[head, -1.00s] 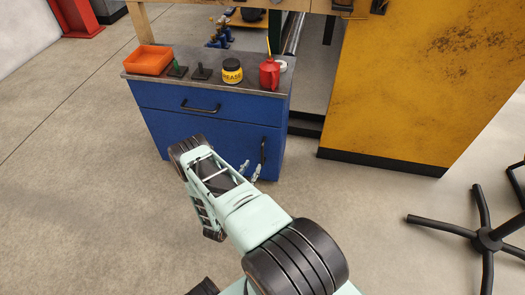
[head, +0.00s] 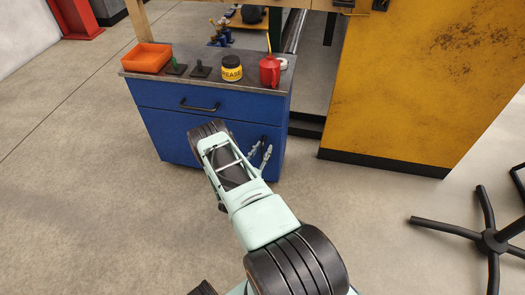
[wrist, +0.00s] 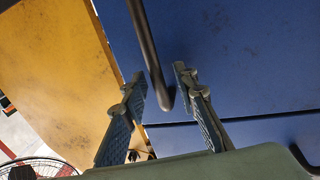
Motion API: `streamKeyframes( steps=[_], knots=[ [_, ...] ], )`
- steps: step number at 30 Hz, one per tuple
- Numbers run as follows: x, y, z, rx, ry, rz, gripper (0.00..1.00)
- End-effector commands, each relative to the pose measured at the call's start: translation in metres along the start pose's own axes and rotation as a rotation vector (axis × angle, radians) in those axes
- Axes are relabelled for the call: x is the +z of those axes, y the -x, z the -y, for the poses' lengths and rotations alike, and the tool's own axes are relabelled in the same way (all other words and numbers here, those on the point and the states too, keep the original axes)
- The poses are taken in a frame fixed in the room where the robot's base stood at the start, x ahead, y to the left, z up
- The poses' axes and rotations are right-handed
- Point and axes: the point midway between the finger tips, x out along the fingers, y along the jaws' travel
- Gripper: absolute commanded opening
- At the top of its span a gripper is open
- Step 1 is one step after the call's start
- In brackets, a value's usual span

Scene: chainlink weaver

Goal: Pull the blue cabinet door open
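The blue cabinet (head: 165,122) stands ahead with a drawer on top and a door below. The drawer has a black horizontal handle (head: 199,107). The blue door (wrist: 235,55) fills the right of the wrist view and looks shut. Its black bar handle (wrist: 151,52) runs down between my two fingers in that view, with a gap on each side. My gripper (wrist: 163,100) is open around the handle's end and holds nothing. In the head view my gripper (head: 261,157) is at the door's right side, where it partly covers the handle.
On the cabinet's grey top stand an orange bin (head: 146,58), a grease jar (head: 231,69) and a red oil can (head: 269,71). A yellow machine panel (head: 420,85) stands to the right. The floor (head: 90,200) in front is clear; a black chair base (head: 490,241) is at the right.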

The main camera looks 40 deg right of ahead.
Motion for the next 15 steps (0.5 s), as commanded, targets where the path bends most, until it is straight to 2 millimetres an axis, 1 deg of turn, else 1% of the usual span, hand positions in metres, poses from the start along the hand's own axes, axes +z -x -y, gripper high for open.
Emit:
streamKeyframes(
  steps=[2,3,10,15],
  knots=[
    [-0.0002,0.0000,0.0001,0.000,0.000,0.000,0.27],
    [-0.0002,0.0001,0.0001,0.000,0.000,0.000,0.25],
    [-0.0002,0.0003,0.0002,0.000,0.000,0.000,0.00],
    [-0.0001,0.0004,0.0002,0.000,0.000,0.000,0.00]
  ],
)
